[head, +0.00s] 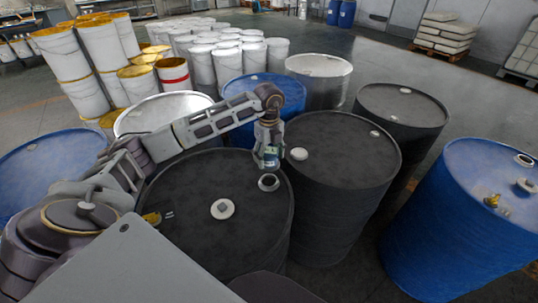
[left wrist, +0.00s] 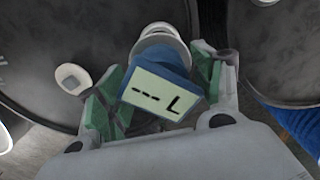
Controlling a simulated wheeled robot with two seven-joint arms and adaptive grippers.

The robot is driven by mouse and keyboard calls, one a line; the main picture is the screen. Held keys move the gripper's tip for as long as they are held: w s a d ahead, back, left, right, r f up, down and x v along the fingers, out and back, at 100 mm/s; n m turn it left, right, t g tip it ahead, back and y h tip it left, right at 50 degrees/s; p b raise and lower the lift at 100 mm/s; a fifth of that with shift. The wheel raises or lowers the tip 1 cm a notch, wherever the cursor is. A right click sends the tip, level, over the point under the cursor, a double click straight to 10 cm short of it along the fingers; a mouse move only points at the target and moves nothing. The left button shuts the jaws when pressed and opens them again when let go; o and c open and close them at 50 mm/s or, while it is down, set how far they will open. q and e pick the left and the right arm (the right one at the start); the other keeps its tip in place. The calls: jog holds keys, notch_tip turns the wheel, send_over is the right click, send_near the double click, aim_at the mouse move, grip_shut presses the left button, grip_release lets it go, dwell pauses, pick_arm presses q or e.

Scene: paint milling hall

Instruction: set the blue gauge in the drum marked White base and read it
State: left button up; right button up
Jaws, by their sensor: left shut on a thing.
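The blue gauge (head: 271,153) is held in my left gripper (head: 268,156). In the left wrist view the gripper (left wrist: 158,92) is shut on the gauge (left wrist: 165,88), with green finger pads on both sides. Its pale display reads "--- L". Below it in the head view is an open bung hole with a pale ring (head: 268,183), on the lid of the front black drum (head: 190,185). The gauge looks to be above this hole and apart from it; in the left wrist view it partly covers a pale ring (left wrist: 158,32). I cannot read any White base marking. My right gripper is out of view.
A white cap (head: 222,209) is on the front drum's lid. A second black drum (head: 340,140) stands close on the right, a third (head: 402,105) behind it. Blue drums stand at right (head: 480,180), left (head: 45,155) and behind (head: 262,88). Clear floor lies at back right.

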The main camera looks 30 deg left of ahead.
aim_at(269, 166)
pick_arm(q)
jog(key=shift+f, duration=0.1)
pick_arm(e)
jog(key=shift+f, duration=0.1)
pick_arm(q)
jog(key=shift+f+b, duration=1.4)
jog(key=shift+f, duration=1.15)
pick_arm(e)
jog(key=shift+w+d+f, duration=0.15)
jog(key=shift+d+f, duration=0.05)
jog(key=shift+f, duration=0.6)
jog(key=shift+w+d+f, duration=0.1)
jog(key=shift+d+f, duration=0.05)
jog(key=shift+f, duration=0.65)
pick_arm(q)
jog(key=shift+f+b, duration=0.25)
jog(key=shift+b, duration=0.15)
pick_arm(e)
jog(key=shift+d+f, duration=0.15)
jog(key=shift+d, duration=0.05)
pick_arm(q)
jog(key=shift+f, duration=0.3)
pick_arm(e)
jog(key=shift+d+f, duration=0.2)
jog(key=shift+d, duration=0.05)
